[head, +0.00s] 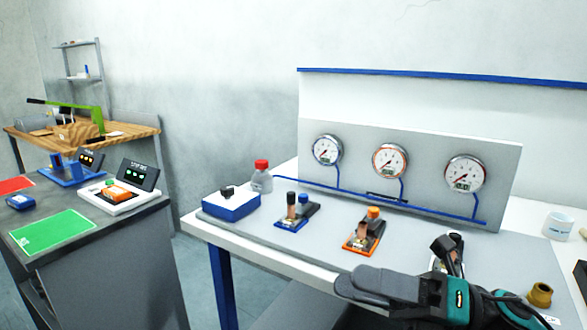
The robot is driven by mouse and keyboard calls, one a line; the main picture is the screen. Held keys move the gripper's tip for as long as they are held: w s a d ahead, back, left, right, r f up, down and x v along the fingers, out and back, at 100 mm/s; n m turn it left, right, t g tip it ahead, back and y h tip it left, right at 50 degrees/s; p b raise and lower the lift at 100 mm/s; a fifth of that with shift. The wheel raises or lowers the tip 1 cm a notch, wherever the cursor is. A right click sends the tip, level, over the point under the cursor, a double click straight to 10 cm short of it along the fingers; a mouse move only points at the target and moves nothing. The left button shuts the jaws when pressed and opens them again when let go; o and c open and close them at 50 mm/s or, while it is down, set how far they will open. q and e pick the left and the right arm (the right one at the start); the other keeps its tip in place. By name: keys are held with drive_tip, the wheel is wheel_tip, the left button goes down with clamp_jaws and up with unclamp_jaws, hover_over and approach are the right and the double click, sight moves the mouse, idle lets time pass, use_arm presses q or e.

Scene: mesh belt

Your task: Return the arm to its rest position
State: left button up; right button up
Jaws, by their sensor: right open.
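My right gripper (352,287) reaches in from the lower right, over the front edge of the white workbench (225,245). Its dark fingers point left, and nothing shows between them. Its teal and black body hides part of the bench front. Behind it stand an orange device (364,232) and a black and grey device (447,255), whose lower part is close to the gripper in the picture. Whether they touch cannot be told. My left gripper is not in view.
A panel with three gauges (390,161) stands at the back. A blue device (297,213), a blue box (232,205) and a red-capped bottle (262,178) stand left. A brass fitting (540,294) and a white mug (557,226) are at right. A grey cabinet (120,265) stands far left.

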drive_tip(key=w+d+f+m+t+h, duration=0.25)
drive_tip(key=f+m+t+h, duration=0.45)
drive_tip(key=m, duration=0.7)
drive_tip(key=w+d+f+m+t+h, duration=0.25)
drive_tip(key=f+m+t+h, duration=0.5)
drive_tip(key=m, duration=0.65)
drive_tip(key=s+d+f+m+g+h, duration=0.2)
drive_tip(key=s+f+m, duration=0.4)
drive_tip(key=f, duration=0.4)
drive_tip(key=s+d+f+m+g+h, duration=0.2)
drive_tip(key=s+f+m, duration=0.4)
drive_tip(key=f, duration=0.5)
drive_tip(key=shift+s+f+g+h, duration=0.3)
drive_tip(key=shift+s+g+h, duration=0.15)
drive_tip(key=shift+s+g, duration=0.3)
